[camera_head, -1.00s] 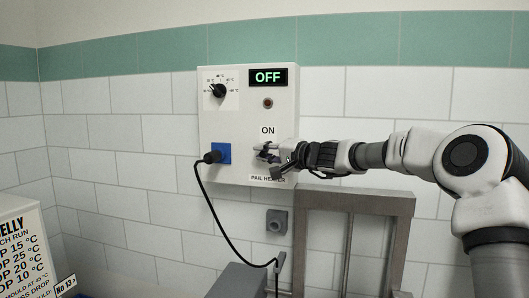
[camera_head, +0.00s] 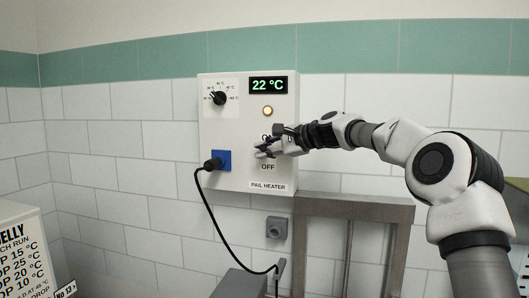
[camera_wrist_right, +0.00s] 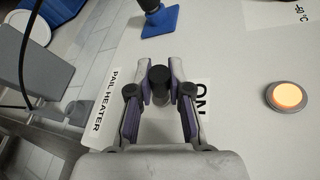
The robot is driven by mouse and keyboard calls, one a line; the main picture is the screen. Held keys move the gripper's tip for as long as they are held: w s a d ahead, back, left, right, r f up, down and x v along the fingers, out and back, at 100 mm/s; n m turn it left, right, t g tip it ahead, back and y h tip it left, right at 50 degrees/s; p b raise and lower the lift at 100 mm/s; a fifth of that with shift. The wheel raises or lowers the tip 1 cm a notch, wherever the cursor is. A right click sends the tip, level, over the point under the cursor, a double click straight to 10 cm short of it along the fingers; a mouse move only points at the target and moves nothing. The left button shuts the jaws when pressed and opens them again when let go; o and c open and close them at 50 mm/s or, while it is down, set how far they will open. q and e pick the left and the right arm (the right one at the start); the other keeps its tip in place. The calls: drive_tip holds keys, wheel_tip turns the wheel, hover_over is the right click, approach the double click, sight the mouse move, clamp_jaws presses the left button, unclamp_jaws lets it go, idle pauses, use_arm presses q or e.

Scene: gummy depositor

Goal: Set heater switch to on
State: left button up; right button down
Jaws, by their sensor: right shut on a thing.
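The pail heater box (camera_head: 225,130) is a white panel on the tiled wall. Its display (camera_head: 268,85) reads 22 °C in green. Below it a round indicator lamp (camera_head: 267,111) glows; it glows orange in the right wrist view (camera_wrist_right: 287,96). My right gripper (camera_head: 262,151) is at the switch between the ON and OFF labels, partly covering ON. In the right wrist view my gripper (camera_wrist_right: 160,92) is shut on the dark heater switch knob (camera_wrist_right: 160,77), which sits between its fingertips. My left gripper is not in view.
A temperature dial (camera_head: 219,98) is at the box's upper left. A black plug sits in a blue socket (camera_head: 223,159), its cable (camera_head: 212,220) hanging down. A grey metal frame (camera_head: 350,208) stands below right. A recipe sign (camera_head: 15,250) is at lower left.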

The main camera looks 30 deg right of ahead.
idle(0.5)
drive_tip(key=c, duration=1.1)
unclamp_jaws()
drive_tip(key=shift+w, duration=0.1)
drive_tip(key=v, duration=1.1)
drive_tip(key=shift+s+d+r, duration=0.2)
drive_tip(key=shift+s, duration=0.1)
drive_tip(key=shift+s, duration=0.1)
